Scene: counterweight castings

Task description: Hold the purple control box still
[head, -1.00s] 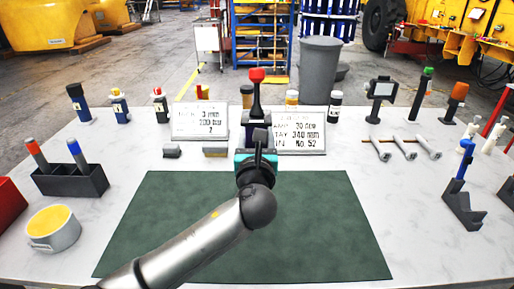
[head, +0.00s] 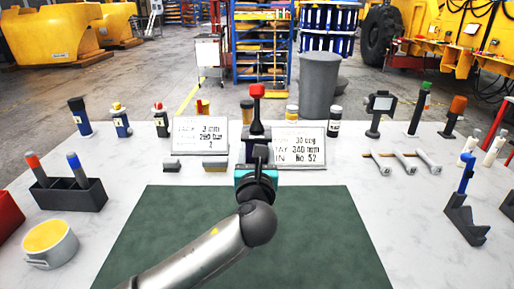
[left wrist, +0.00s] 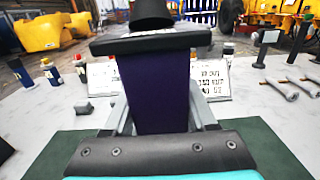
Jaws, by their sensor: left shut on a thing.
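The purple control box (left wrist: 155,95) stands upright in the middle of the left wrist view, with a black cap plate on top and a dark round base of a lever above it. In the head view the control box (head: 257,133) stands behind my left gripper, its red-topped black lever rising above it. My left gripper (head: 258,160) is shut on the box, with grey fingers on either side of it in the left wrist view (left wrist: 160,122). My wrist hides the lower part of the box. My right gripper is in neither view.
A dark green mat (head: 320,225) covers the near middle of the pale table. Two printed cards (head: 200,136) flank the box. A black pen holder (head: 70,195) and a yellow-filled cup (head: 48,243) are at left. A blue-topped stand (head: 465,215) is at right.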

